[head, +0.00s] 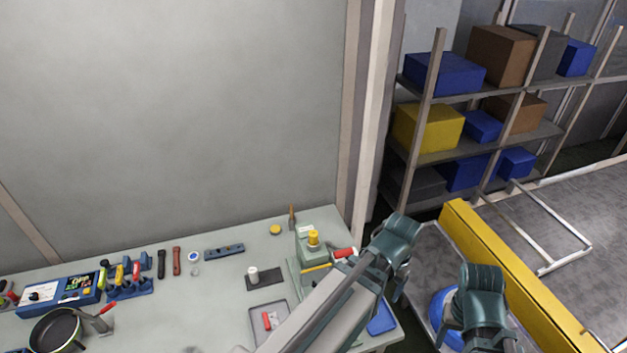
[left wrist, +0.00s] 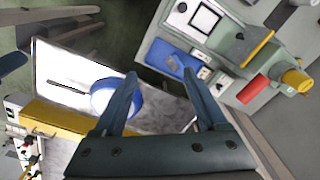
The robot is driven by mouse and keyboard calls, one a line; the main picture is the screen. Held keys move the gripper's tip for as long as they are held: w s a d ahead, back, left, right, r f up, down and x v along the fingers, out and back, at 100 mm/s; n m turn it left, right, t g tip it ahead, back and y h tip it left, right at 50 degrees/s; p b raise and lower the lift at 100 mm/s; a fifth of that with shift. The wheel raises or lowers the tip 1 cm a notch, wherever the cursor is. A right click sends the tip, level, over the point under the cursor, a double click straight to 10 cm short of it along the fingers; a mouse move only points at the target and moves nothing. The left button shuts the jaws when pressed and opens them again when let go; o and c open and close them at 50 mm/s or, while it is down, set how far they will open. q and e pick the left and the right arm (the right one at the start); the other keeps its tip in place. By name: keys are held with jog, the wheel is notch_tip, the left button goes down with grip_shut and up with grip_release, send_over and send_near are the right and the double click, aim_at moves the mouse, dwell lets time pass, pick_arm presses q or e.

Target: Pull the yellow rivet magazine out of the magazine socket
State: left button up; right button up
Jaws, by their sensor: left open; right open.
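The yellow rivet magazine appears to be the yellow bar (head: 316,267) on the grey-green rivet station (head: 298,269), at the table's right end. It also shows in the left wrist view (left wrist: 258,48), lying along a grey block, which I take for the socket. How deep it sits cannot be told. My left gripper (left wrist: 166,82) is open and empty, above the conveyor side and apart from the station.
The station has a yellow cap (head: 313,238) and a red handle (head: 344,253). A blue pan (left wrist: 112,98) lies on the conveyor beside a yellow rail (head: 510,270). A grey tray (head: 254,327) and blue tray (head: 382,321) are near the station. Shelves (head: 470,95) stand behind.

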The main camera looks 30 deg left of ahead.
pick_arm(q)
jog(key=w+a+r+n+p, duration=0.2)
jog(key=w+a+r+p, duration=0.15)
jog(key=a+r, duration=0.2)
notch_tip(320, 180, up, 2)
jog(key=n+p, duration=0.2)
jog(key=n, duration=1.3)
send_over(314, 233)
jog(key=shift+a, duration=0.1)
pick_arm(e)
notch_tip(314, 233, up, 8)
jog(key=shift+f, duration=0.15)
jog(key=shift+f, duration=0.15)
pick_arm(q)
notch_tip(314, 233, down, 14)
jog(key=b, duration=1.4)
jog(key=shift+r, duration=0.15)
pick_arm(e)
notch_tip(314, 233, down, 14)
jog(key=shift+r, duration=0.25)
